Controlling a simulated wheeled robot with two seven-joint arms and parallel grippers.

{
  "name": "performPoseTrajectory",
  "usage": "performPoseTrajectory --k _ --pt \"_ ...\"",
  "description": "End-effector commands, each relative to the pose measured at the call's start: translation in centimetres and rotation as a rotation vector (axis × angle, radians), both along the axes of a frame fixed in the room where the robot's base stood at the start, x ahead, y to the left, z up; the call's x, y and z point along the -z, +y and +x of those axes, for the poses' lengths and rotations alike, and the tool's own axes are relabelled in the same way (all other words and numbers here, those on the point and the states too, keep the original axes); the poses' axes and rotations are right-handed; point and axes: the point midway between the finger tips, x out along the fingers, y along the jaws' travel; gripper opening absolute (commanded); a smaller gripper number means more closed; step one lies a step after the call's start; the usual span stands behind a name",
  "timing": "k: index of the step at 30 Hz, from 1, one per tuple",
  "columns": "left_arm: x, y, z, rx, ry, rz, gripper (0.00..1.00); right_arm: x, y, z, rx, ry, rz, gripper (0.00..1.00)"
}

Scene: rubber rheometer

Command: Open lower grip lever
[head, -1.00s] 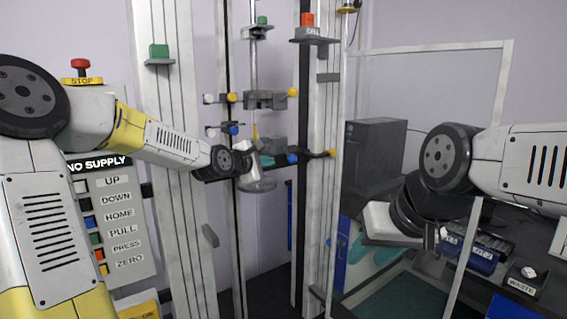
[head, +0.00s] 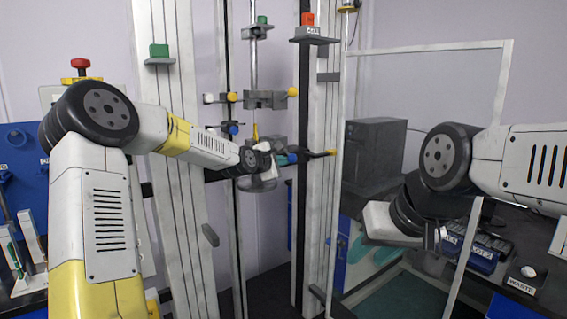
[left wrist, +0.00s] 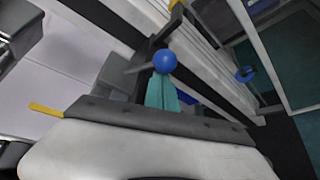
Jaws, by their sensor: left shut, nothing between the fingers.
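The lower grip (head: 276,143) is a grey clamp on the frame, partly hidden behind my left gripper. A blue ball knob (left wrist: 164,61) on a thin dark rod shows in the left wrist view. My left gripper (head: 284,160) is at the lower grip; its teal fingers (left wrist: 161,93) are shut and empty, with their tips right at the blue knob. I cannot tell whether they touch it. A dark lever with a yellow tip (head: 330,153) sticks out to the right of the gripper. My right gripper (head: 443,234) is far right, away from the clamp; its fingers are unclear.
The upper grip (head: 262,99) with a yellow knob (head: 292,92) is above. Tall frame columns (head: 318,190) stand on both sides.

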Motion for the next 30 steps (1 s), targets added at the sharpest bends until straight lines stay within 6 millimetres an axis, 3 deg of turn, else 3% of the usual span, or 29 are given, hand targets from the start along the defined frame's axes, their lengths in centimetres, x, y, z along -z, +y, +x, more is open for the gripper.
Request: performPoseTrajectory --k 30 --pt "-0.54 -0.32 -0.11 -0.001 0.08 -0.059 0.0 0.0 0.0 0.0 0.0 0.0 0.0 0.36"
